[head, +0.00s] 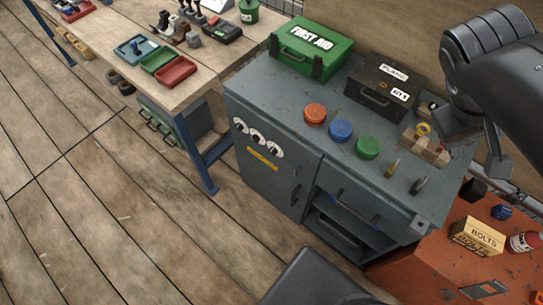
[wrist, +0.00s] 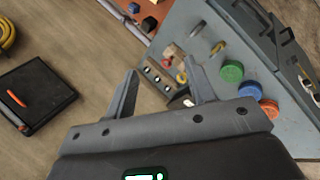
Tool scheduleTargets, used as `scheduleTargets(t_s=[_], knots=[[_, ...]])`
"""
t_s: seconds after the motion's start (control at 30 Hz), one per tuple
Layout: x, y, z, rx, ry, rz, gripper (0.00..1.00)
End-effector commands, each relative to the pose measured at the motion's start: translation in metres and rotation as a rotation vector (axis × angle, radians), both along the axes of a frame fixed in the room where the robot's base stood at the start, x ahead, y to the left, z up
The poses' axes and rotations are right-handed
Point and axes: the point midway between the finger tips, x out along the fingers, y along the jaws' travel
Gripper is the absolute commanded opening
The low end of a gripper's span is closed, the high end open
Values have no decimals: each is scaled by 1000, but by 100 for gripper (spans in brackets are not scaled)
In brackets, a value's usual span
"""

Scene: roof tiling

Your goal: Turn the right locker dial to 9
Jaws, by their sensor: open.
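A grey-blue locker cabinet (head: 225,167) stands in the middle of the head view. Three round white dials with dark knobs sit in a slanting row on its front door, above a yellow label (head: 262,158). The right locker dial (head: 275,149) is the lowest of the row in the picture. Its numbers are too small to read. My gripper (wrist: 165,80) is open and empty in the wrist view. It is raised over the cabinet's right end, well apart from the dials.
A green first aid box (head: 312,50), a black case (head: 382,90), and red (head: 315,114), blue (head: 341,130) and green (head: 367,147) lids stand on the cabinet top. A wooden workbench (head: 195,92) adjoins left; an orange chest (head: 430,262) stands right. Floor before the door is clear.

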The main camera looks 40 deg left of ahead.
Motion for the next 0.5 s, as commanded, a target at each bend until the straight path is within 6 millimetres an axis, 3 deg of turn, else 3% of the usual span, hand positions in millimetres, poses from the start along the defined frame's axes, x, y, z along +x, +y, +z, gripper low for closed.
scheduleTargets(t_s=[0.3, 0.5], knots=[[19, 105, 6, -394, -63, 392, 50], [7, 192, 12, -622, -184, 629, 50]])
